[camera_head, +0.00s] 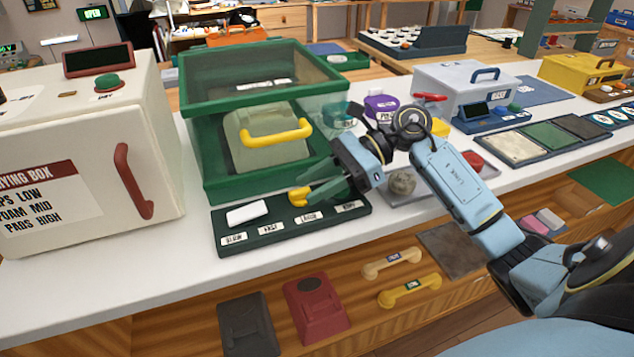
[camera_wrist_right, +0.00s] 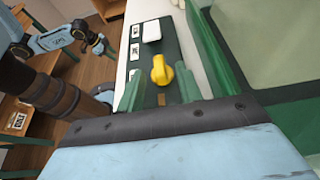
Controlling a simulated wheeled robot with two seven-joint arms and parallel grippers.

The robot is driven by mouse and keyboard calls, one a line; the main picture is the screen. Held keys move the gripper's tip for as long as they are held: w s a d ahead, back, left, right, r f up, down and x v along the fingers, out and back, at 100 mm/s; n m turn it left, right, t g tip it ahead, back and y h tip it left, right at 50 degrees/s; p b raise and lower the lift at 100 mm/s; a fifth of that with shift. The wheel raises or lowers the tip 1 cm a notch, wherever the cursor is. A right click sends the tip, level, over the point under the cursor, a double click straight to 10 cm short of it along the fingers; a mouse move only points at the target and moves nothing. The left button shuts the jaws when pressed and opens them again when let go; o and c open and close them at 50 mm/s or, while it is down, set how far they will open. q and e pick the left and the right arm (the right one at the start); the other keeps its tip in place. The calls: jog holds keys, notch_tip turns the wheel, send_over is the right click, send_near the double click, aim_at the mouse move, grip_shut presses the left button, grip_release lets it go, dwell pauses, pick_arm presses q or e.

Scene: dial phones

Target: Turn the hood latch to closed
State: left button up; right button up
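The hood (camera_head: 262,60) is a green-framed clear box with a yellow handle (camera_head: 276,133) on its front. A dark green panel (camera_head: 270,238) with several small white labels lies in front of it. A yellow knob (camera_head: 298,197), apparently the latch, stands on the panel and also shows in the right wrist view (camera_wrist_right: 161,70). My right gripper (camera_head: 312,184) is open above the panel, its green fingers (camera_wrist_right: 158,90) on either side of the knob with gaps visible. I cannot tell the knob's exact setting. My left gripper (camera_wrist_right: 101,43) appears small in the right wrist view, its fingers unclear.
A white block (camera_head: 248,213) sits on the panel left of the knob. A cream drying box (camera_head: 80,150) with a red handle stands left of the hood. A grey tray (camera_head: 420,190) with a round object lies right of the panel. An open shelf below holds phone parts.

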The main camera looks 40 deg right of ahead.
grip_shut()
